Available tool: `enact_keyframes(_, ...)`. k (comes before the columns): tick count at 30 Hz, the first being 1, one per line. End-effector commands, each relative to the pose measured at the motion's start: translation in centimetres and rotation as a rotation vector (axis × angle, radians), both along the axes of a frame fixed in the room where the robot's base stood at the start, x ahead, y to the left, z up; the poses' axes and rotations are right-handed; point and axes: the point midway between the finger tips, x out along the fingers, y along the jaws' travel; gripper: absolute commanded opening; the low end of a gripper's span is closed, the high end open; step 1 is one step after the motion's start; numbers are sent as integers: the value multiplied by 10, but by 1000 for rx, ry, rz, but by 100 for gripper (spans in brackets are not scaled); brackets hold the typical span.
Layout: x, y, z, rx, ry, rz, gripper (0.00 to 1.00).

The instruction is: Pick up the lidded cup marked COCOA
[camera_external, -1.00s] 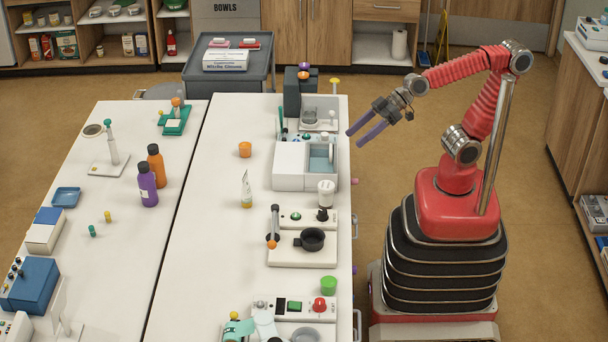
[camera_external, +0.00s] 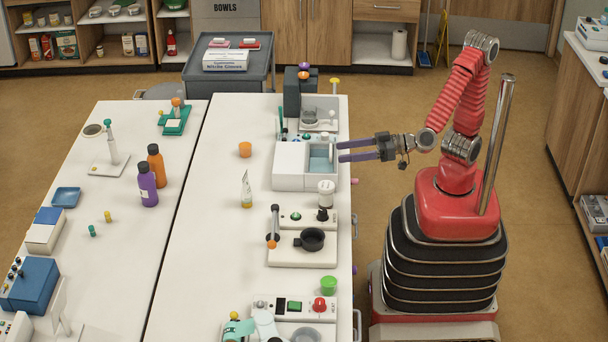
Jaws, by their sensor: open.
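No marking COCOA is readable in this view, so I cannot tell which vessel is the lidded cup. Small cup-like things on the near bench are an orange one (camera_external: 245,149), a green one (camera_external: 328,285) and a white one (camera_external: 326,188). My gripper (camera_external: 339,151) is open, with its two purple fingers pointing left at the bench's right edge, beside the white box with a blue inside (camera_external: 291,178). I see nothing between the fingers. I cannot tell whether they touch the box.
A black-ringed device (camera_external: 311,239) and a panel with a red knob (camera_external: 319,304) stand along the bench's right side. A small upright pouch (camera_external: 246,190) stands mid-bench. Purple (camera_external: 148,186) and orange (camera_external: 156,165) bottles stand on the left table. The bench's left strip is mostly clear.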

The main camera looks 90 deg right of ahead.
Motion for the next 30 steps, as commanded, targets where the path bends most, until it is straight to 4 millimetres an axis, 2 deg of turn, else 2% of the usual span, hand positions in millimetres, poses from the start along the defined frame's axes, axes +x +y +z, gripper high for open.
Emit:
enact_keyframes(9, -35, -16, -22, -154, -59, -211, 68)
enact_keyframes(19, -72, -35, -28, -303, -108, -366, 68)
enact_keyframes(30, -71, -36, -89, -305, -106, -366, 68)
